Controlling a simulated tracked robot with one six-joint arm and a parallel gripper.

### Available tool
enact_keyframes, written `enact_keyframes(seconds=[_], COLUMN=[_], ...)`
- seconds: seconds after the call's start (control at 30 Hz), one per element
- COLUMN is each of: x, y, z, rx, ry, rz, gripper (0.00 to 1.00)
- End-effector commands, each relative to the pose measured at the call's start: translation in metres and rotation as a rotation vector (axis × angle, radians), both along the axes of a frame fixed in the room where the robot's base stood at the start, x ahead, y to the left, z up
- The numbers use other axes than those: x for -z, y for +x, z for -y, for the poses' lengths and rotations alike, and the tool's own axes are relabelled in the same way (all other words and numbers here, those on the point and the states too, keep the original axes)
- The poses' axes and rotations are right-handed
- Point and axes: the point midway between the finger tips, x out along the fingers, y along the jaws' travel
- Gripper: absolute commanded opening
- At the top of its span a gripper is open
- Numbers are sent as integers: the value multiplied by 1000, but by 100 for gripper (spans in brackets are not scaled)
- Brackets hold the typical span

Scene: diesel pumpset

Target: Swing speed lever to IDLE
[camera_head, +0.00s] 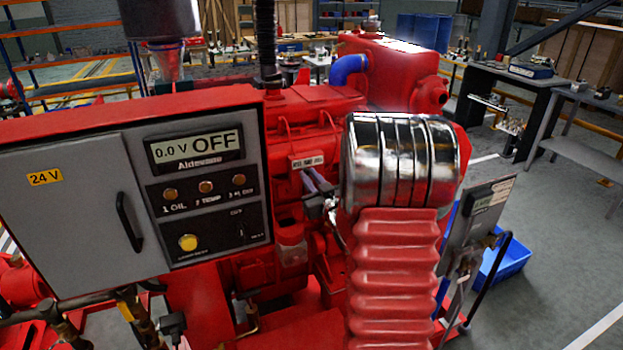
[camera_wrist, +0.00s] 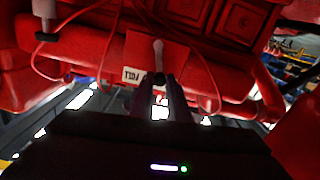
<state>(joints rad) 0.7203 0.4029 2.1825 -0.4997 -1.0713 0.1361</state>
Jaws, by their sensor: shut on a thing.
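The speed lever shows in the wrist view as a short pale arm (camera_wrist: 158,52) on a red plate on the engine. Its dark end lies between the fingertips of my gripper (camera_wrist: 160,82), which is shut on it. A small white label (camera_wrist: 132,75) sits beside the lever, with lettering upside down in this view. In the head view my gripper (camera_head: 308,178) reaches the red engine just below a pale label plate (camera_head: 307,162). Its lettering is too small to read surely, and the lever itself is hard to make out there.
A grey control panel (camera_head: 75,210) with a display (camera_head: 195,147) reading "0.0 V OFF" stands at left. Thin red cables (camera_wrist: 70,32) loop near the lever. A blue hose (camera_head: 348,68) is behind the engine. Benches (camera_head: 520,85) and open floor lie at right.

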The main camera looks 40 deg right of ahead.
Motion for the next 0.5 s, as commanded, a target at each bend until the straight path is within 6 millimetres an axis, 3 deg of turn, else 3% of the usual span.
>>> enact_keyframes(seconds=[0.5], x=[4], y=[2], z=[-8], rx=[-2], ry=[0], rz=[-1], gripper=[9])
